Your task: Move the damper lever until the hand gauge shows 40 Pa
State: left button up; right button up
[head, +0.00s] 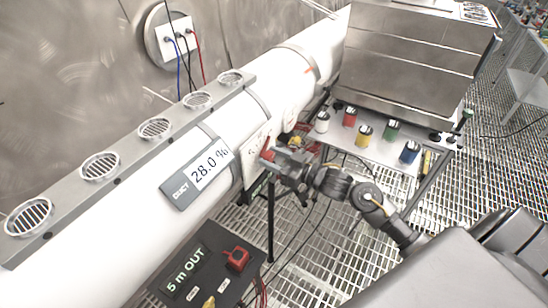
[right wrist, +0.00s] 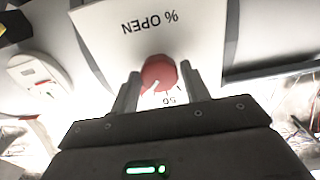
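The red damper lever (right wrist: 158,74) shows in the right wrist view on a white plate (right wrist: 130,28) marked "% OPEN", with a scale figure 50 beside it. In the head view the red lever (head: 267,154) is on the side of the white duct. My right gripper (right wrist: 160,85) has one finger on each side of the lever, very close to it; whether they press on it is unclear. In the head view my right gripper (head: 275,160) is at the duct's side. A display (head: 205,168) labelled DUCT reads 28.0, its unit seemingly %. My left gripper is out of view.
A shelf (head: 385,143) with several coloured pots lies behind my right arm. A steel cabinet (head: 415,65) stands at the back. The floor is open grating.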

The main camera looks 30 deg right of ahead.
jog(key=c, duration=0.6)
jog(key=shift+n, duration=1.4)
jog(key=o, duration=1)
jog(key=shift+s, duration=0.1)
